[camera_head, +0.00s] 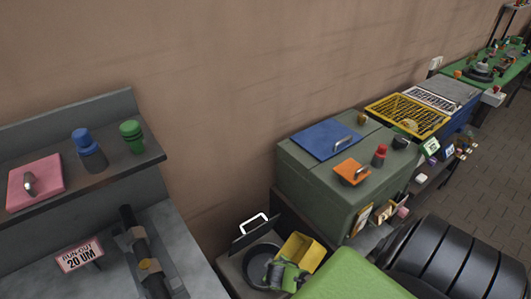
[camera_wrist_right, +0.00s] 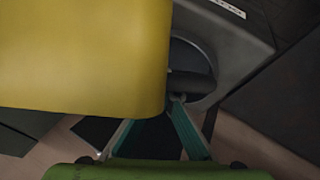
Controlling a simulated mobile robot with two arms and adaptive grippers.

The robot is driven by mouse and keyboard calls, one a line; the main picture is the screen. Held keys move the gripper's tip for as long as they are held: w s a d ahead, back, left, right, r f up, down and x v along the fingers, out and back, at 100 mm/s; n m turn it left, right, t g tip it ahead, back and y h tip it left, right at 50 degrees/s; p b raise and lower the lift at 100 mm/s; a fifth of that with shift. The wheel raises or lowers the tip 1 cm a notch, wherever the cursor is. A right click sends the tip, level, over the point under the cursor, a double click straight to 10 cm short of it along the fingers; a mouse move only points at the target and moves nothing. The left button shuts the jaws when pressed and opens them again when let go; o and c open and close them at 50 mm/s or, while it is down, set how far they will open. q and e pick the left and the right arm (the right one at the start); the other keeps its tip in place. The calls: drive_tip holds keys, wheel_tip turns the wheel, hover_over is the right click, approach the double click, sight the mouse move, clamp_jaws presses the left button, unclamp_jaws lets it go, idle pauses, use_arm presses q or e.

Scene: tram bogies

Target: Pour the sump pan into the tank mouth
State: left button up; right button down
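The yellow sump pan (camera_head: 303,251) is tilted and held over the right side of the round dark tank mouth (camera_head: 262,266). In the right wrist view the pan (camera_wrist_right: 85,55) fills the upper left, and part of the dark round opening (camera_wrist_right: 205,62) shows behind it. My right gripper (camera_head: 284,272) is at the pan's near left side. Its teal fingers (camera_wrist_right: 172,101) converge on a dark handle beside the pan and look shut on it. The pan's inside and any liquid are hidden. My left gripper is not in view.
A raised lid with a white handle (camera_head: 254,222) stands behind the mouth. A green-grey cabinet (camera_head: 310,190) is close on the right, with a blue plate (camera_head: 325,138) on top. A grey bench with a shelf (camera_head: 110,165) stands left. A large black ribbed form (camera_head: 450,258) fills the lower right.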

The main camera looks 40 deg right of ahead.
drive_tip(key=shift+s+d+f+t+b, duration=0.15)
drive_tip(key=shift+s+f+t+b, duration=0.15)
drive_tip(key=shift+f+b, duration=0.2)
drive_tip(key=shift+s+d+f+t+b, duration=0.15)
drive_tip(key=shift+f+t+b, duration=0.25)
drive_tip(key=shift+b, duration=0.2)
drive_tip(key=shift+s+d+r+m+t+y, duration=0.1)
drive_tip(key=shift+s+r+m+t+y, duration=0.3)
drive_tip(key=shift+t+y, duration=0.1)
drive_tip(key=shift+s+d+t+b, duration=0.1)
drive_tip(key=shift+s+t+b, duration=0.2)
drive_tip(key=shift+b, duration=0.25)
drive_tip(key=s+d+f+m+t+y+b, duration=0.1)
drive_tip(key=s+t+b, duration=0.5)
drive_tip(key=b, duration=1.1)
wheel_tip(320, 180, down, 2)
drive_tip(key=shift+s+d+f+m+t+y, duration=0.3)
drive_tip(key=shift+s+d+m, duration=0.35)
drive_tip(key=shift+d, duration=0.55)
drive_tip(key=shift+w+r, duration=0.1)
drive_tip(key=shift+r, duration=0.1)
